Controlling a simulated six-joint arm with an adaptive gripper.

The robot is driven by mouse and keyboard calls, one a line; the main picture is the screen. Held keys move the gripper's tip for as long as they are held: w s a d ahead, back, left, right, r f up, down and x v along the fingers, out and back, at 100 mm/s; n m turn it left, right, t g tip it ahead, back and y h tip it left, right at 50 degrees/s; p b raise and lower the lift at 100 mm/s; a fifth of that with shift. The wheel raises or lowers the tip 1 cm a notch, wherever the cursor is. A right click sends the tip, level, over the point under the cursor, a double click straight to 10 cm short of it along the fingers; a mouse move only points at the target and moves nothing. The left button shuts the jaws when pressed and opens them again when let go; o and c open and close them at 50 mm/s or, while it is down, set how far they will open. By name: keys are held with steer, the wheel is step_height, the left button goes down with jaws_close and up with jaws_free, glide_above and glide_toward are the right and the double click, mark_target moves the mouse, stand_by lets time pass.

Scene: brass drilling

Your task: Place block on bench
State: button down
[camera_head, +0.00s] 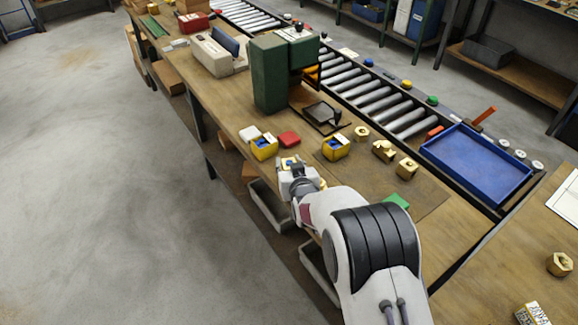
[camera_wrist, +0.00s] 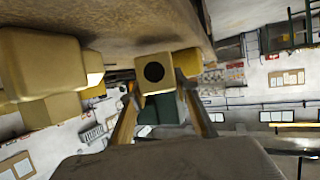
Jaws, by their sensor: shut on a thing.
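A brass block (camera_wrist: 155,74) with a round dark hole in its face is between the fingertips of my gripper (camera_wrist: 158,92) in the wrist view. The fingers are shut on it. The held block is mostly hidden there by the wrist and fingers. The bench top fills the upper part of the wrist view, which is upside down. I cannot tell whether the block touches it. Several brass pieces (camera_head: 384,151) stand on the bench to the right.
A green drill press (camera_head: 270,75) stands behind. A blue tray (camera_head: 475,160) lies right, by the roller conveyor (camera_head: 372,93).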

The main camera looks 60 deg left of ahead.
steer(key=shift+f, duration=0.5)
steer(key=shift+f, duration=0.1)
steer(key=c, duration=1.6)
jaws_free()
steer(key=shift+f, duration=0.2)
steer(key=shift+o, duration=0.2)
steer(key=shift+r, duration=0.2)
steer(key=shift+d, duration=0.15)
steer(key=shift+v, duration=5.9)
steer(key=shift+r, duration=0.1)
